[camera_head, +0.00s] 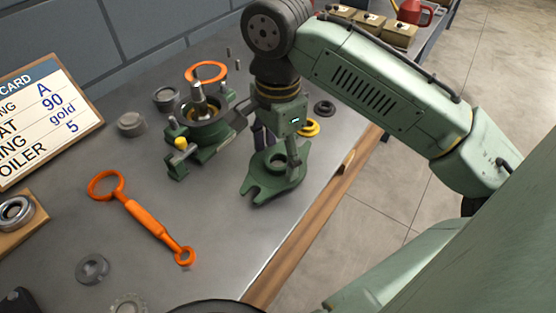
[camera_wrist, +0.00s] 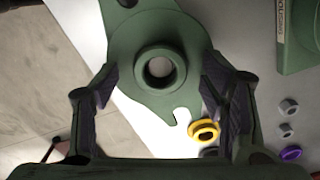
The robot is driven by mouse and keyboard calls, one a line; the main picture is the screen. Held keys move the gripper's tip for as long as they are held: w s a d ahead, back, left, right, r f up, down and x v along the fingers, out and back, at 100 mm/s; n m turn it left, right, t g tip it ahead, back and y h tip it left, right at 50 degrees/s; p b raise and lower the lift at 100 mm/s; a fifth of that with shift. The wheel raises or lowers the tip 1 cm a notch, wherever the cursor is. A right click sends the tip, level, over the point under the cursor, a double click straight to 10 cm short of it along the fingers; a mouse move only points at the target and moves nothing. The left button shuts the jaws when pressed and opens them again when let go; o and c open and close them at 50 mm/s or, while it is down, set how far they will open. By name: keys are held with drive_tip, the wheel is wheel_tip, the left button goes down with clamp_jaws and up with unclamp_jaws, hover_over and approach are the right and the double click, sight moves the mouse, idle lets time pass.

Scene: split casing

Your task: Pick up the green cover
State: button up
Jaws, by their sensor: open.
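The green cover (camera_head: 264,181) lies on the grey bench near its front edge. It is a flat plate with notched lugs and a raised round collar. In the wrist view the cover (camera_wrist: 135,40) shows its collar and central hole between my fingers. My gripper (camera_head: 277,150) is over the cover, pointing down. In the wrist view my gripper (camera_wrist: 158,85) is open, with one finger on each side of the collar and visible gaps. I cannot tell how far above the plate the fingertips are.
A green casing half (camera_head: 205,128) with a shaft stands left of my gripper. An orange wrench (camera_head: 145,218) lies to the left. A yellow ring (camera_head: 310,128) and a dark ring (camera_head: 325,107) lie behind the cover. The wooden bench edge (camera_head: 335,192) is close on the right.

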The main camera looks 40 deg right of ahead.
drive_tip(key=shift+f, duration=0.25)
drive_tip(key=shift+c, duration=0.5)
clamp_jaws()
idle(0.4)
